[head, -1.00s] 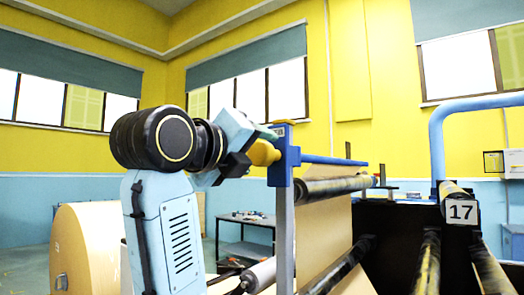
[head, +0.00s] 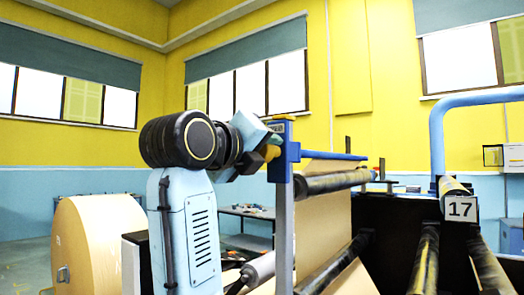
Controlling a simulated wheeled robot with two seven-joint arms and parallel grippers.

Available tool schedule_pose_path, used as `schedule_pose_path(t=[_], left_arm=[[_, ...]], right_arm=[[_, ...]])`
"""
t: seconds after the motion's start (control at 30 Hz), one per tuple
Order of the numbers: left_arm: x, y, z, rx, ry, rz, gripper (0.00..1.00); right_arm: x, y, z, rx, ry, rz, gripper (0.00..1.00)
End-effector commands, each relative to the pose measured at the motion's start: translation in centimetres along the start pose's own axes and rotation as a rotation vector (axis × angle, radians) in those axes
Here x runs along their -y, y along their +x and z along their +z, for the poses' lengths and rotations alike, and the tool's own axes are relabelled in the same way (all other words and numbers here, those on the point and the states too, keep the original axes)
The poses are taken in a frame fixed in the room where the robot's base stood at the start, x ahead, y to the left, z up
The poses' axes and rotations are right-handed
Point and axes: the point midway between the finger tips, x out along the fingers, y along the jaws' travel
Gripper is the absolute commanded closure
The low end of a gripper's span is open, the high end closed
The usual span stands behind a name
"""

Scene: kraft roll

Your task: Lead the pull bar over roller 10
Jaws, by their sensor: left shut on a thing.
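My left gripper (head: 262,158) is at the top of the blue-and-grey post, shut on a yellow end piece (head: 273,152). This looks like the end of the pull bar. A blue bar (head: 335,156) runs to the right beyond the post, just above a dark worn roller (head: 333,182). It seems to be the same bar, but the post hides the join. Brown kraft paper (head: 318,168) shows between the bar and this roller, and hangs below it. No number 10 is readable, so I cannot tell which roller is roller 10. My right gripper is out of view.
The post (head: 284,215) stands right beside my left gripper. A big kraft roll (head: 95,245) is at the left. A plate marked 17 (head: 460,208) and more rollers (head: 427,260) are at the right, under a blue tube frame (head: 437,130). A table (head: 245,213) stands behind.

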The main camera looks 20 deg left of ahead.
Motion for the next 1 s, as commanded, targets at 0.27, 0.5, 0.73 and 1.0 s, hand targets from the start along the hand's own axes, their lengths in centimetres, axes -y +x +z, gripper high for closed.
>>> schedule_pose_path(t=[0.27, 0.5, 0.73, 1.0], left_arm=[[0.0, 0.0, 0.0, 0.0, 0.0, 0.0, 0.94], [-0.2, 0.0, -0.5, 0.001, 0.001, 0.001, 0.94], [-1.4, -0.2, -4.1, -0.001, 0.002, 0.001, 0.94], [-2.5, -0.4, -8.3, -0.002, 0.002, 0.002, 0.94]], right_arm=[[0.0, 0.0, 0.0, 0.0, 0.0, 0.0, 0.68], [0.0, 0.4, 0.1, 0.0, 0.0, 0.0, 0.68], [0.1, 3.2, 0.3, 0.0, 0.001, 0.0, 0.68], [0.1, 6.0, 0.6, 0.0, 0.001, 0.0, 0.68]])
